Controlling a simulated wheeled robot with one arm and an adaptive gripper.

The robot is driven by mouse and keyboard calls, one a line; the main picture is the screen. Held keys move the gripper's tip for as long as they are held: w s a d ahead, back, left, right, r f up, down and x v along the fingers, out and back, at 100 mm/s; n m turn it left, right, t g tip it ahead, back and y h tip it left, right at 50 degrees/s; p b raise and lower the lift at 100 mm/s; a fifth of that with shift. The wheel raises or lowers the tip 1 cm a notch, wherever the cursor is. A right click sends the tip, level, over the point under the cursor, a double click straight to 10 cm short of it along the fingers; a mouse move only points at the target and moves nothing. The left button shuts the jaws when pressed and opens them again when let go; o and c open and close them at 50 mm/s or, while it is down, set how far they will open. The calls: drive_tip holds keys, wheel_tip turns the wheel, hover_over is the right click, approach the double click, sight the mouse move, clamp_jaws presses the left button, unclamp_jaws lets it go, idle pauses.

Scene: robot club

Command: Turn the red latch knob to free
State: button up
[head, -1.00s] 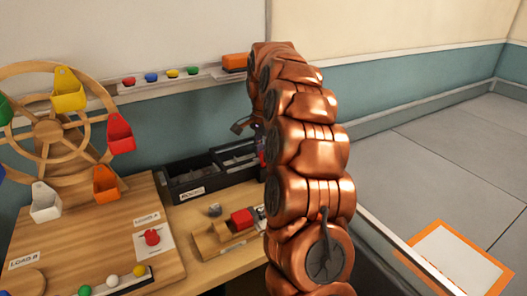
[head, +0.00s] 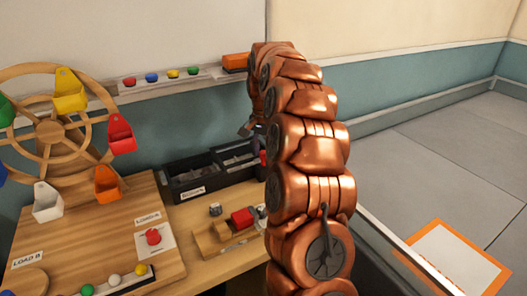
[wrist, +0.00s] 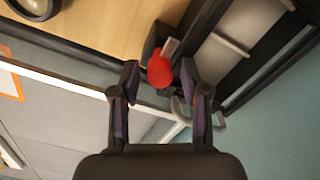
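A red knob (head: 153,236) stands on a white plate on the wooden board in the head view. A second red thing (head: 262,158) shows at the right end of the black trays, partly hidden by my arm. In the wrist view a rounded red thing (wrist: 160,72) sits beside a black block, with a pale bar at its top. I cannot tell for sure which one is the latch knob. My gripper (wrist: 160,66) is open, with its fingers apart on either side of that red thing in the picture; contact cannot be told. In the head view my arm mostly hides the gripper.
A wooden wheel (head: 55,135) with coloured buckets stands at the left. Black trays (head: 185,188) lie along the wall. A red block (head: 242,218) sits on a wooden holder at the bench's front. Open floor (head: 450,160) lies to the right.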

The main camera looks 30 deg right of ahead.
sight(263, 152)
drive_tip(key=shift+o, duration=0.2)
drive_tip(key=shift+r, duration=3.75)
drive_tip(key=shift+a, duration=0.1)
